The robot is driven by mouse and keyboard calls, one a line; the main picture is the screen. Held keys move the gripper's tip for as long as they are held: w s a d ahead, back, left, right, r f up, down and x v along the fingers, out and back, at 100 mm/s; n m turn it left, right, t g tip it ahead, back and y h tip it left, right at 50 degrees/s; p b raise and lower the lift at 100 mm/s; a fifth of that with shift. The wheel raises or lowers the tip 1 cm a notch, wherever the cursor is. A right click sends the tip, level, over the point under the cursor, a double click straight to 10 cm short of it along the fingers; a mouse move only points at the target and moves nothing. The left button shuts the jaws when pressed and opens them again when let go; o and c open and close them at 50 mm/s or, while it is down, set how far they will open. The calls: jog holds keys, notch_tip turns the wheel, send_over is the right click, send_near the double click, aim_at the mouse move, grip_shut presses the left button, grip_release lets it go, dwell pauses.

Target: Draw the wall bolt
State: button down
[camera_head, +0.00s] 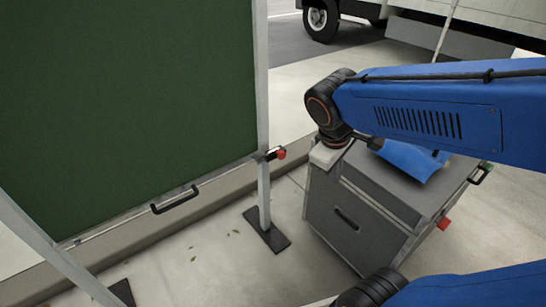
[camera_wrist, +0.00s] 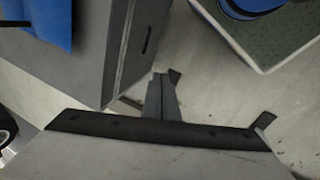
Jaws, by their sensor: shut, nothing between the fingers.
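A small bolt with a red knob (camera_head: 280,153) is mounted on the pale upright post (camera_head: 263,100) at the right edge of a green panel (camera_head: 130,80). Its dark fitting sits at the panel's lower right corner. In the wrist view my gripper (camera_wrist: 160,85) reaches in from the bottom, its fingers together and empty. The bolt cannot be made out in that view. In the head view the arm's end is near the grey cabinet, right of the bolt and apart from it; the fingertips are not clear there.
A grey cabinet (camera_head: 350,228) with a blue item (camera_head: 412,160) on top stands right of the post. A black handle (camera_head: 175,199) is on the panel's lower edge. The post's dark foot (camera_head: 266,231) rests on the pavement. A truck wheel (camera_head: 318,18) is at the back.

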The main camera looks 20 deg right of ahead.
jog(key=w+a+f+n+h, duration=0.3)
jog(key=w+a+n+h, duration=0.25)
jog(key=w+n, duration=0.4)
jog(key=n+t+h, duration=0.3)
jog(key=n+t, duration=0.1)
jog(key=n, duration=0.4)
send_near(279, 156)
jog(key=x, duration=0.6)
jog(key=shift+w+d, duration=0.15)
jog(key=shift+d, duration=0.05)
jog(key=shift+w+d, duration=0.35)
jog(key=shift+d, duration=0.5)
jog(key=shift+w+d, duration=0.35)
jog(key=shift+d, duration=0.5)
jog(key=shift+w+d, duration=0.35)
jog(key=shift+d, duration=0.55)
jog(key=shift+r, duration=0.1)
